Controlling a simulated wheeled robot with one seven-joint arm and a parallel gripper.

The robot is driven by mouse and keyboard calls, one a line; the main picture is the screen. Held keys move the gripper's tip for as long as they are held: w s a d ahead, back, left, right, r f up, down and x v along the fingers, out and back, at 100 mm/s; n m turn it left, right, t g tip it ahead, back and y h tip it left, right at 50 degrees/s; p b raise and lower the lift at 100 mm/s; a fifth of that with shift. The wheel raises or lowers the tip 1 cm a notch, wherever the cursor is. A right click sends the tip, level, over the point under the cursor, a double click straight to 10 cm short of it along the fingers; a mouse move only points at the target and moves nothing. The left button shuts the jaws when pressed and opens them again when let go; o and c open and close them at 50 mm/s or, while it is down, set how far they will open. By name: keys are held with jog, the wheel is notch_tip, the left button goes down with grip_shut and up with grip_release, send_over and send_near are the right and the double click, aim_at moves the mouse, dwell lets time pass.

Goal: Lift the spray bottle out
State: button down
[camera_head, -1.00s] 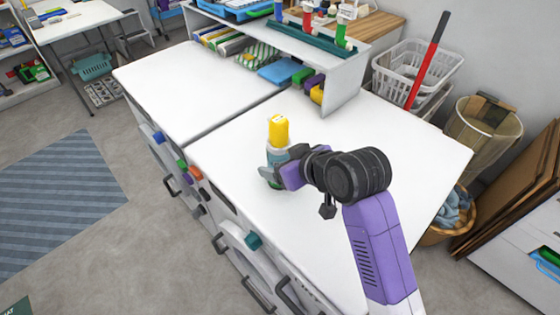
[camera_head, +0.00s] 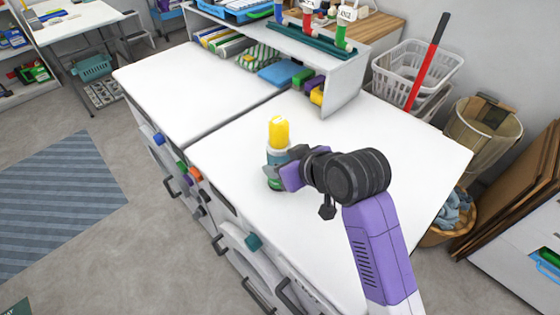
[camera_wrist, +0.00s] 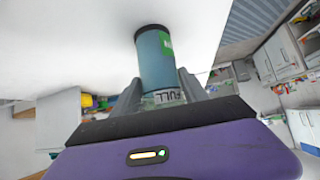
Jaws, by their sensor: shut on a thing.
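A yellow-topped bottle (camera_head: 279,132) with a teal body stands on the white worktop, near its front edge. My gripper (camera_head: 280,174) is shut on its body from the right. In the wrist view the teal bottle (camera_wrist: 157,60), with a dark end and a label reading "FULL", lies between the two fingers of my gripper (camera_wrist: 160,90). I cannot tell whether its base touches the worktop.
The white worktop (camera_head: 400,150) is clear around the bottle. A shelf unit (camera_head: 343,84) with coloured blocks and cloths stands behind it. Drawers and handles line the front.

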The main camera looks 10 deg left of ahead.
aim_at(286, 149)
jog(key=shift+r+p, duration=0.75)
jog(key=shift+r, duration=0.15)
jog(key=shift+r+p, duration=1.7)
